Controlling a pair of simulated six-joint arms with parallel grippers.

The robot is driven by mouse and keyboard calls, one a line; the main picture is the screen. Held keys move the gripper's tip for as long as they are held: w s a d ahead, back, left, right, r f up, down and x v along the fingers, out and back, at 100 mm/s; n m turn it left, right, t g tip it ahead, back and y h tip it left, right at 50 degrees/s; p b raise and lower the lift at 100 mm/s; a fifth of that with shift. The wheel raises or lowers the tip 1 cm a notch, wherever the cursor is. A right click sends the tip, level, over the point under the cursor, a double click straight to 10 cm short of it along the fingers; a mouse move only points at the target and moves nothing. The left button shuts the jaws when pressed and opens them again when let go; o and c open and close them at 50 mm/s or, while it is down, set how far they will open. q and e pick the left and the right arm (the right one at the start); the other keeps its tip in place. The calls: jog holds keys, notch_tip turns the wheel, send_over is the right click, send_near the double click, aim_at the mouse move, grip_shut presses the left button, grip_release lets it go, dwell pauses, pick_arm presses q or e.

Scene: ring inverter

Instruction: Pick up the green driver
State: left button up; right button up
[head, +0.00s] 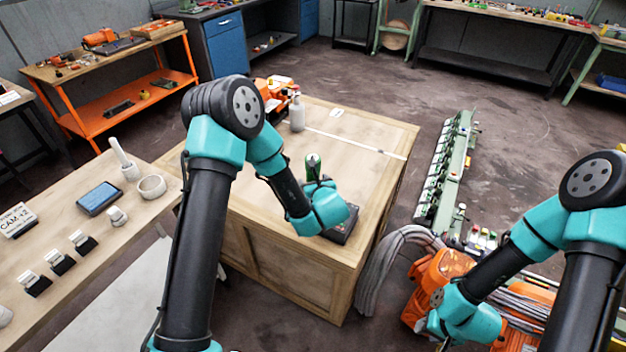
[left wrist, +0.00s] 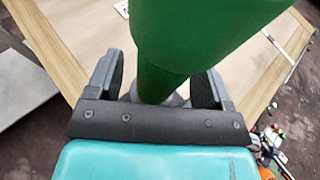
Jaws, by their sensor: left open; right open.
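The green driver (head: 313,165) stands upright above the wooden crate top in the head view, just behind my left wrist. In the left wrist view its thick green handle (left wrist: 200,35) fills the top middle and a narrower green part runs down between the jaws. My left gripper (left wrist: 158,88) is open, with one finger on each side of the driver. In the head view my left wrist hides its fingers and the driver's lower part. My right gripper (head: 446,342) is open at the bottom edge, far from the driver, its fingers barely visible.
The crate's right side top is mostly clear.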

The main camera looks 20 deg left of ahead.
pick_arm(q)
jog(key=shift+w+a+f, duration=0.2)
jog(key=shift+w+a, duration=0.05)
jog(key=shift+w, duration=0.15)
jog(key=shift+r, duration=0.1)
jog(key=c, duration=1.1)
jog(key=shift+c, duration=0.2)
notch_tip(320, 180, up, 10)
dwell(0.3)
jog(key=shift+s, duration=0.15)
dwell(0.4)
